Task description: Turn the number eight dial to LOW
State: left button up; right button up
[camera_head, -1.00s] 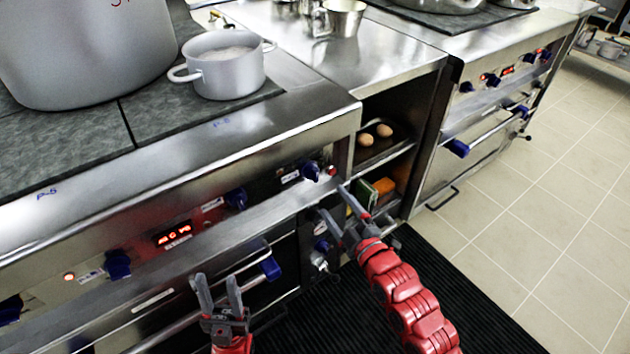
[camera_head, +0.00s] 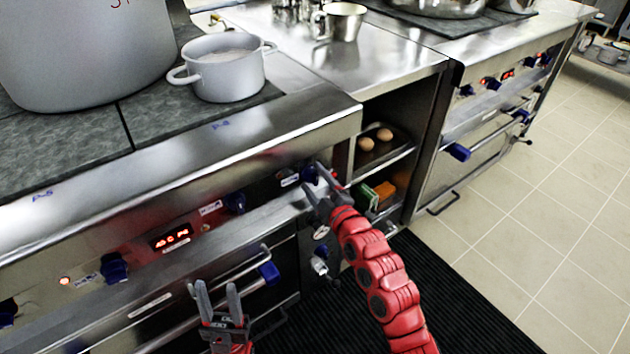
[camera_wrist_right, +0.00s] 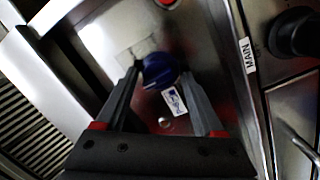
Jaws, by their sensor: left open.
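A blue dial (camera_head: 309,174) sits at the right end of the near stove's front panel, beside a small white label (camera_head: 289,181). My right gripper (camera_head: 316,178) is at this dial. In the right wrist view the dial (camera_wrist_right: 161,70) lies between the two fingertips, with a white label (camera_wrist_right: 173,101) beside it. The fingers are apart around the dial; whether they touch it I cannot tell. The label's number and the dial's setting are too small to read. My left gripper (camera_head: 212,288) is open and empty, low in front of the oven door.
Other blue dials (camera_head: 235,202) and a red display (camera_head: 171,239) line the same panel. An oven handle (camera_head: 268,272) is below. A grey pot (camera_head: 226,75) stands on the stove top. An open shelf (camera_head: 385,160) with eggs is to the right. The floor at right is clear.

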grip_shut()
jog(key=shift+m, duration=0.4)
jog(key=m, duration=0.3)
jog(key=shift+m+g+b, duration=0.3)
jog(key=shift+b, duration=0.05)
jog(key=m, duration=0.5)
jog(key=shift+d+r+g, duration=0.15)
jog(key=shift+r+g, duration=0.05)
jog(key=shift+g, duration=0.2)
jog(key=m, duration=0.3)
jog(key=shift+w+p, duration=0.1)
jog(key=shift+p, duration=0.3)
jog(key=m, duration=0.2)
jog(key=shift+d+r+m+g+y+p, duration=0.1)
jog(key=shift+d+m+g+y+p, duration=0.05)
jog(key=shift+m+g+y+p, duration=0.2)
jog(key=m+p, duration=0.1)
jog(key=m, duration=0.3)
jog(key=shift+w+m+g+y, duration=0.1)
jog(key=shift+m+g+y, duration=0.15)
jog(key=shift+g+y, duration=0.1)
jog(key=shift+m, duration=0.3)
